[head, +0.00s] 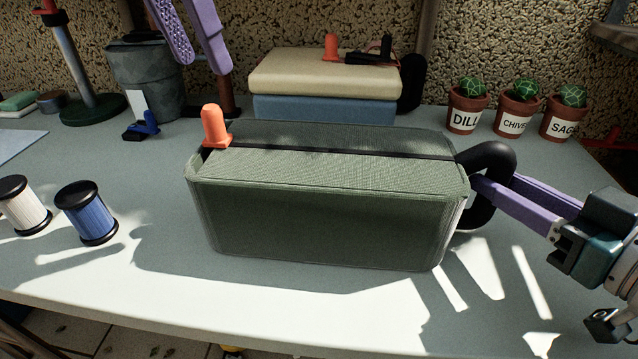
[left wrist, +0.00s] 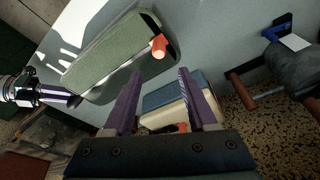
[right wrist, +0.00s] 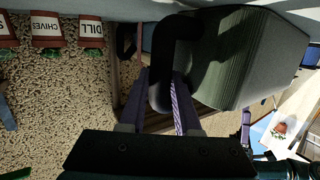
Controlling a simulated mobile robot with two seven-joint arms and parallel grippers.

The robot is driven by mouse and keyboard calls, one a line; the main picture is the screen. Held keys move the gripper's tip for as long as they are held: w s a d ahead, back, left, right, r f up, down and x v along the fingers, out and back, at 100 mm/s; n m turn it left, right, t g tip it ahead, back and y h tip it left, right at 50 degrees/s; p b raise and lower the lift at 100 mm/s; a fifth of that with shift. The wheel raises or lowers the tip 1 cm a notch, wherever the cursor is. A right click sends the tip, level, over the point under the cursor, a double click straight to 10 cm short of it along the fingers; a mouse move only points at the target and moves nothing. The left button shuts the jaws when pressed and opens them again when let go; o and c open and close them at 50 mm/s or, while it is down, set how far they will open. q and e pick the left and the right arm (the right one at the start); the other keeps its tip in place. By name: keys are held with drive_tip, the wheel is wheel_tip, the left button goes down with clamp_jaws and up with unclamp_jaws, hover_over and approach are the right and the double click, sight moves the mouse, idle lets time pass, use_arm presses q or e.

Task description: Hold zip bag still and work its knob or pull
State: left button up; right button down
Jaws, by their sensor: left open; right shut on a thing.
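The green zip bag (head: 330,215) stands upright on the grey table in the middle of the head view. A dark zip line runs along its top, with the orange pull (head: 215,126) at the left end. A black loop handle (head: 490,165) is on its right end. My right gripper (head: 478,186) is shut on this handle; the right wrist view shows the handle (right wrist: 168,60) between the fingers. My left gripper (head: 200,45) is open and empty above and behind the orange pull. The left wrist view shows the pull (left wrist: 158,46) beyond the open fingers (left wrist: 158,85).
Behind the bag lies a stack with a cream pad (head: 320,75) on a blue one (head: 320,108), with another orange pull on top. Potted cacti (head: 515,112) stand back right. A grey bucket (head: 150,75) is back left. Blue (head: 88,212) and white (head: 24,205) spools stand left.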

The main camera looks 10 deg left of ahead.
sight(208, 108)
use_arm(q)
drive_tip(key=shift+s+a+f+x, duration=0.15)
drive_tip(key=shift+s+x, duration=0.1)
drive_tip(key=shift+x, duration=0.9)
drive_tip(key=shift+s+a+x, duration=0.15)
drive_tip(key=shift+s+x, duration=0.1)
drive_tip(key=shift+x, duration=0.95)
drive_tip(key=shift+s+a+f+x, duration=0.1)
drive_tip(key=shift+s+x, duration=0.1)
drive_tip(key=shift+x, duration=0.95)
drive_tip(key=shift+r, duration=0.1)
clamp_jaws()
drive_tip(key=shift+d, duration=9.2)
unclamp_jaws()
